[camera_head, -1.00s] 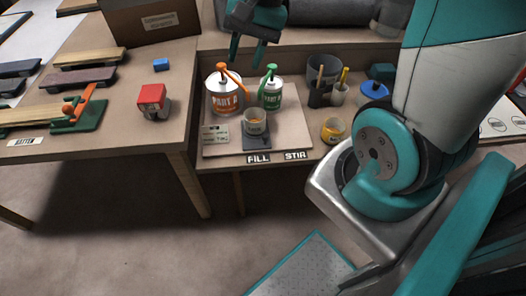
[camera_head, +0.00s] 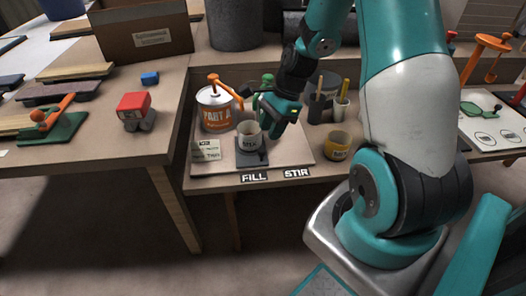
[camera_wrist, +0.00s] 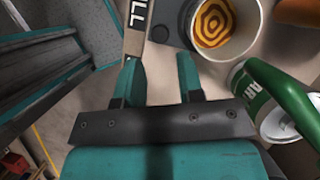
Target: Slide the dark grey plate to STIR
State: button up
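The dark grey plate (camera_head: 246,160) lies on a pale board above the FILL label (camera_head: 254,177). A white MIX cup (camera_head: 249,137) stands upright on it. The STIR label (camera_head: 297,173) is to the right. In the wrist view the plate (camera_wrist: 168,24) shows at the top beside FILL (camera_wrist: 135,18), and the cup (camera_wrist: 226,48) has an orange and dark swirl inside. My gripper (camera_head: 268,116) is just right of the cup in the head view. In the wrist view my gripper (camera_wrist: 158,62) is open, with nothing between its fingers. Contact with the plate is not visible.
An orange PART A can (camera_head: 215,110) stands behind left of the cup. The green-labelled can (camera_wrist: 257,98) is near my gripper, mostly hidden in the head view. Board above STIR looks clear.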

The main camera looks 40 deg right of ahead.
aim_at(262, 150)
jog(key=b+x, duration=0.1)
jog(key=x, duration=0.5)
jog(key=shift+a+f, duration=0.1)
jog(key=shift+f, duration=0.25)
grip_shut()
